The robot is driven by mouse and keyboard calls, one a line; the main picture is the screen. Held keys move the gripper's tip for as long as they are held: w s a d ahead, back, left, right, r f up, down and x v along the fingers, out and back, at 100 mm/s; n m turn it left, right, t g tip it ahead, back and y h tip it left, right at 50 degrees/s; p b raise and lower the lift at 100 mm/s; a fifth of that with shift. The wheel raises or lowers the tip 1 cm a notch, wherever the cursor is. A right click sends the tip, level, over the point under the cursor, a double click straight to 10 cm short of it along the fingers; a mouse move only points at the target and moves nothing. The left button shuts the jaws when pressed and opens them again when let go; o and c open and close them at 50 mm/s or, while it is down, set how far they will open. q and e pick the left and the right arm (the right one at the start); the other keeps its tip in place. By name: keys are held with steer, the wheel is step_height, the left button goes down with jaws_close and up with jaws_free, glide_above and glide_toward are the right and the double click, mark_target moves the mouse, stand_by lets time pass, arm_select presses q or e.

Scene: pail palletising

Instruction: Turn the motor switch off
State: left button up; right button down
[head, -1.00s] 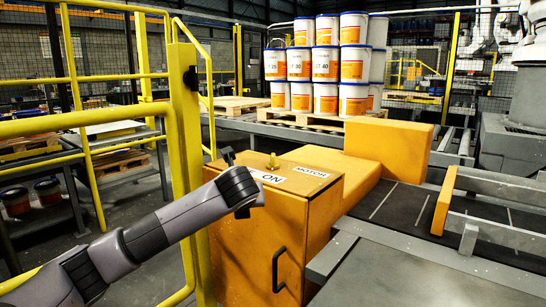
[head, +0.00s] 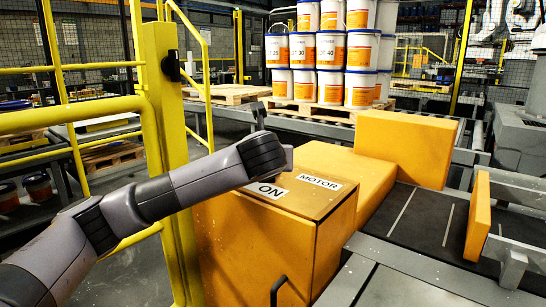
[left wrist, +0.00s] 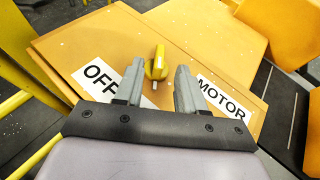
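The motor switch is a yellow knob (left wrist: 157,63) on the sloping top of a yellow cabinet (head: 255,235). In the left wrist view an OFF label (left wrist: 100,78) is left of the knob and a MOTOR label (left wrist: 222,98) is right of it. I cannot tell which setting the knob points to. My right gripper is not in view.
A yellow guard post (head: 165,120) with rails stands left of the cabinet. Yellow housings (head: 410,145) and a conveyor (head: 420,215) lie to the right. Stacked pails (head: 330,50) stand on a pallet behind. A door handle (head: 278,290) juts from the cabinet front.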

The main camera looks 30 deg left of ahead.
arm_select(q)
steer(key=shift+p+x, duration=0.4)
steer(key=shift+x, duration=3.05)
jaws_close()
